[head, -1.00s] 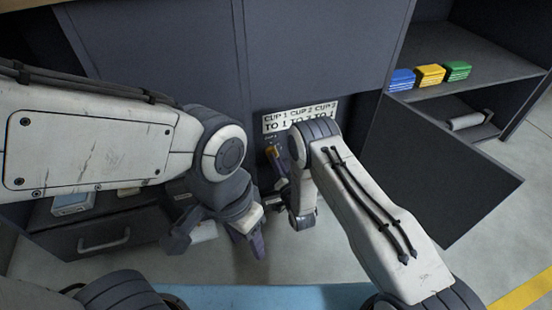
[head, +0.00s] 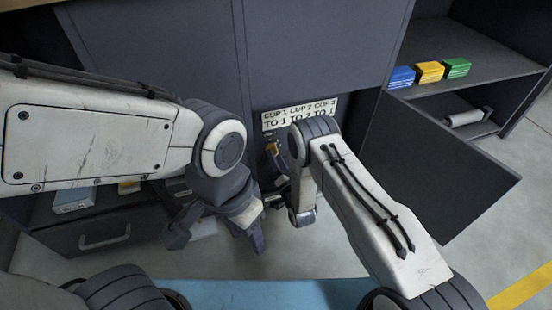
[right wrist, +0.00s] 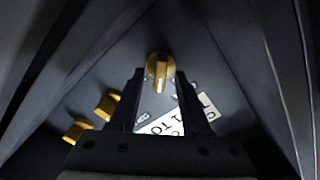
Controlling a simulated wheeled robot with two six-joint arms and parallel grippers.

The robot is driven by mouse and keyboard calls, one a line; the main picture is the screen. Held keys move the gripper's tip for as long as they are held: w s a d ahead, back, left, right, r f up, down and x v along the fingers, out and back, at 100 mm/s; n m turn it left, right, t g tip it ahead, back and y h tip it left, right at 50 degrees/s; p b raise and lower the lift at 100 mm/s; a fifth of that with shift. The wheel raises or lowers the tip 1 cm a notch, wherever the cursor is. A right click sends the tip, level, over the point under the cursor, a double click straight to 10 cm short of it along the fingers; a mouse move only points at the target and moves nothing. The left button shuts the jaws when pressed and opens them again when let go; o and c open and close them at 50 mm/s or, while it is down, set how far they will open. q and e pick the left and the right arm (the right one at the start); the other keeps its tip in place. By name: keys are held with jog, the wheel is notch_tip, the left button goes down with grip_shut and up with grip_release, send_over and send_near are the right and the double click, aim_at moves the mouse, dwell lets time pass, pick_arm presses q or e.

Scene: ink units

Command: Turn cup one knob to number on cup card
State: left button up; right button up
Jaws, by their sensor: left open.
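The white cup card (head: 300,115) on the dark cabinet reads CUP 1 TO 1, CUP 2 TO 2, CUP 3 TO 1. It shows partly in the right wrist view (right wrist: 178,118), behind my fingers. A yellow knob (right wrist: 160,72) sits between the fingertips of my right gripper (right wrist: 160,78), with gaps at its sides; the gripper looks open. Two more yellow knobs (right wrist: 107,106) (right wrist: 75,130) are to the left. I cannot read which knob is cup one. In the head view my right gripper (head: 277,165) is at the panel, partly hidden. My left gripper (head: 222,232) is open, empty and lower left.
An open drawer (head: 105,240) holding small items is at the left. A dark open door (head: 440,170) stands at the right. Blue (head: 401,77), yellow (head: 429,71) and green (head: 457,68) stacks sit on a shelf. A grey roll (head: 465,119) lies below them.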

jog(key=p+v, duration=0.7)
jog(key=v, duration=0.3)
jog(key=shift+s, duration=0.25)
jog(key=shift+d, duration=0.1)
